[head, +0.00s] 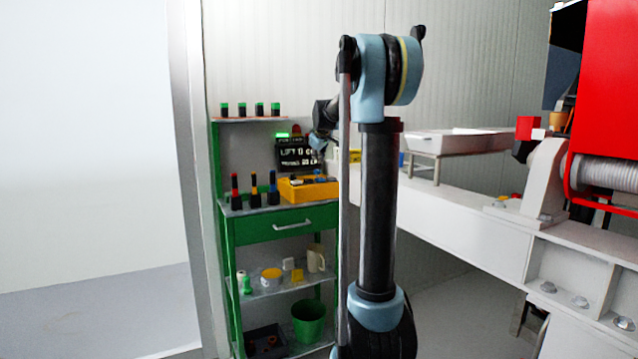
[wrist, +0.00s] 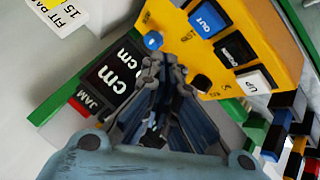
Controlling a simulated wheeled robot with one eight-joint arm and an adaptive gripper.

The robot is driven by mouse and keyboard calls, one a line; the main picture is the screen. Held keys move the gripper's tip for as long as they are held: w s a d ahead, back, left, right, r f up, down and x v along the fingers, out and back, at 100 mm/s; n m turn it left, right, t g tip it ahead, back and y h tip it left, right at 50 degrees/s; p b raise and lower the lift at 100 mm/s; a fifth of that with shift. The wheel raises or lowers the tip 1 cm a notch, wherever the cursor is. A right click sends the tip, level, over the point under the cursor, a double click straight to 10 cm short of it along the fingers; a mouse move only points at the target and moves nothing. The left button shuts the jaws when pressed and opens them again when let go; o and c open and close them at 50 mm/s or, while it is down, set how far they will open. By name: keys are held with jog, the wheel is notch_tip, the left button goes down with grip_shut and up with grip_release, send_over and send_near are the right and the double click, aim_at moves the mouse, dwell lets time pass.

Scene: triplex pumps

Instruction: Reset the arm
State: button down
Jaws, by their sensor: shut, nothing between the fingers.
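My arm stands upright in the middle of the head view, with its upper link (head: 378,210) nearly vertical and its forearm reaching back toward the green shelf unit. My gripper (wrist: 165,78) shows in the wrist view with its fingertips together and nothing between them. It is in front of a yellow control box (wrist: 255,35) with blue and white buttons marked OUT, DOWN and UP. A dark display (wrist: 118,75) reading "cm" and a red JAM label lie just left of the fingers. I cannot tell whether the fingertips touch the box.
The green shelf unit (head: 228,240) carries the yellow box (head: 309,189), a display board (head: 297,154), several dark bottle-like items and a green bucket (head: 308,320). A white beam frame (head: 470,220) and red machine (head: 608,80) fill the right. Floor at left is clear.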

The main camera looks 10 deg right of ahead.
jog(key=s+f+m+g, duration=0.2)
jog(key=s+f, duration=0.8)
jog(key=s, duration=0.8)
jog(key=s+f+m+g, duration=0.2)
jog(key=s+f+m, duration=0.2)
jog(key=s+f, duration=0.6)
jog(key=s+f+m+g, duration=0.2)
jog(key=s+f, duration=0.8)
jog(key=s, duration=1.8)
jog(key=shift+s+d+m+g, duration=0.2)
jog(key=shift+d+m+g, duration=0.2)
jog(key=shift+g, duration=0.1)
jog(key=shift+w+f, duration=0.25)
jog(key=shift+w, duration=0.2)
